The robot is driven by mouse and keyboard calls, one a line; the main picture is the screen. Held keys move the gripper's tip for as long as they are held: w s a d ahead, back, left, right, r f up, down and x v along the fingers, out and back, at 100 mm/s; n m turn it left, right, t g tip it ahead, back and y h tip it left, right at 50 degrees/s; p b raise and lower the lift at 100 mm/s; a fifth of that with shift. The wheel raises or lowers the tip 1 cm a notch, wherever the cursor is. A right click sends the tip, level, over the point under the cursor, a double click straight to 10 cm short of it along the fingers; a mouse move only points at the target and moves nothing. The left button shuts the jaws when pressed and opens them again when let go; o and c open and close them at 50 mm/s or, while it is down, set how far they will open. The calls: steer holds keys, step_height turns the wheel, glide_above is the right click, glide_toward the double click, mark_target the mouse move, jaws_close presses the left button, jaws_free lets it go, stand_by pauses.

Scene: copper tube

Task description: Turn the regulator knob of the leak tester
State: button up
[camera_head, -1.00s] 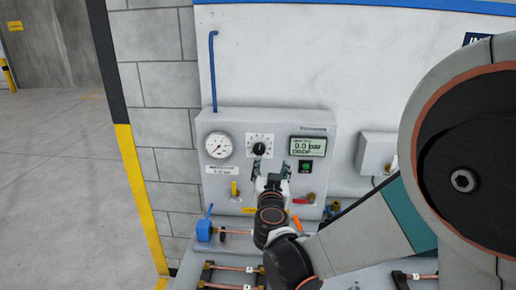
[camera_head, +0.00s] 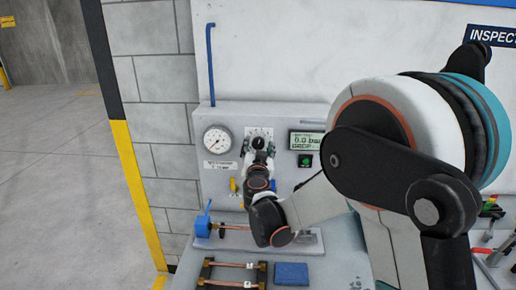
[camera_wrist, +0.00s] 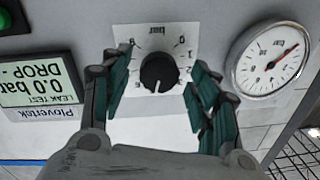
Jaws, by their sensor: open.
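In the wrist view the knob (camera_wrist: 159,72) lies between and ahead of my gripper's fingers (camera_wrist: 158,85), with a visible gap on each side. My gripper (camera_head: 258,152) is open, in front of the panel and just below the knob in the head view. The display (camera_head: 307,141) reads 0.0 bar and also shows upside down in the wrist view (camera_wrist: 40,82). The round gauge (camera_head: 217,140) is left of the knob.
A green button (camera_head: 304,160) sits below the display. A yellow valve handle (camera_head: 233,185) is low on the panel. A blue fitting with a copper tube (camera_head: 203,226), a rack of tubes (camera_head: 235,266) and a blue block (camera_head: 291,273) lie on the bench.

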steer(key=shift+w, duration=0.7)
steer(key=c, duration=1)
steer(key=shift+c, duration=0.2)
